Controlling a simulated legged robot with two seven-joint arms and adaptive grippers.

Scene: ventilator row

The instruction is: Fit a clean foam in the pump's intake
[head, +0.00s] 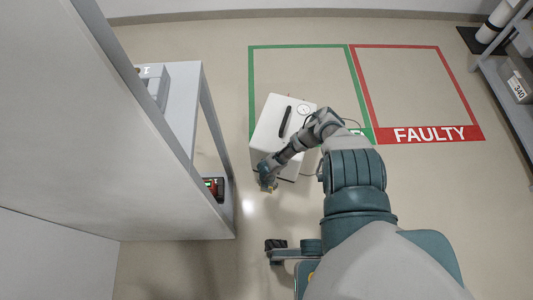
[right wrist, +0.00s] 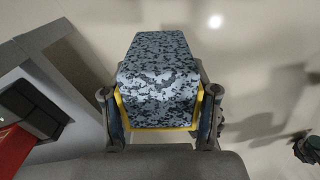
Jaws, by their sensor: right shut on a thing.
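The pump is likely the white box (head: 272,130) with a dark handle and a round gauge on top. It stands on the floor at the near left of the green outline. My right gripper (head: 267,184) is low beside its near left corner; I cannot tell if it touches. In the right wrist view my right gripper (right wrist: 160,122) is shut on a foam block (right wrist: 158,70), grey-blue and mottled with dark patches, with a yellow edging around its near end. The intake is not visible in the head view. My left gripper is not in view.
A pale cabinet (head: 90,130) and a shelf unit fill the left, with a red and black device (head: 214,188) low inside. A red outline marked FAULTY (head: 438,135) is empty. A rack (head: 505,85) stands at far right.

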